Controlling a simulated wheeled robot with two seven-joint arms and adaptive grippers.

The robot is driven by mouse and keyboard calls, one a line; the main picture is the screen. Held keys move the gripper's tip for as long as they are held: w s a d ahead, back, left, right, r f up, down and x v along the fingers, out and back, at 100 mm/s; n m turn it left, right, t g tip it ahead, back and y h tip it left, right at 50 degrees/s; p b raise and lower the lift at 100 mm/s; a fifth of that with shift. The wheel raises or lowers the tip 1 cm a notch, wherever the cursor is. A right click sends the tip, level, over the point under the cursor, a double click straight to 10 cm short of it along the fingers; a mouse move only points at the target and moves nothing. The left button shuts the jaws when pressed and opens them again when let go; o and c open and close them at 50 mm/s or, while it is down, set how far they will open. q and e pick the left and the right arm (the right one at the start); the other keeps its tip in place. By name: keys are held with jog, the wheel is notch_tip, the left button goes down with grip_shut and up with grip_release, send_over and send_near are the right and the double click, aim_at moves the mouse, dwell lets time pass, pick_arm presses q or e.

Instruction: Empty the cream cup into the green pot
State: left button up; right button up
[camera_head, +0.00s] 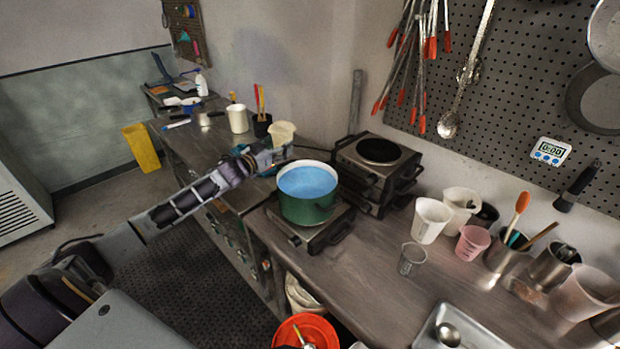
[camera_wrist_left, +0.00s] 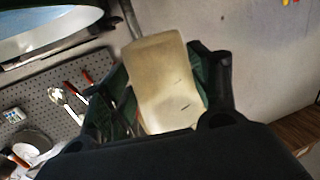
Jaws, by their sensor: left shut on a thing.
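The cream cup (camera_head: 281,133) is held up by my left gripper (camera_head: 268,158), just behind and to the left of the green pot. In the left wrist view the cream cup (camera_wrist_left: 168,82) sits between the dark fingers (camera_wrist_left: 165,95) of the gripper, which are shut on it. The inside of the cup is not visible. The green pot (camera_head: 306,207) stands on a hot plate and holds blue liquid (camera_head: 307,181) near its rim. Part of the pot's rim and liquid (camera_wrist_left: 45,25) shows at the top left of the wrist view. My right gripper is not in view.
A second hot plate (camera_head: 378,155) stands behind the pot. White and pink cups (camera_head: 431,219), a clear beaker (camera_head: 412,259) and metal tool holders stand to the right. A metal tray (camera_head: 462,325) lies in front. A red bucket (camera_head: 305,331) is below the counter edge.

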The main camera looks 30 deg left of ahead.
aim_at(275, 137)
pick_arm(q)
jog(key=shift+r, duration=2)
jog(key=shift+s+f, duration=0.1)
jog(key=shift+s, duration=0.05)
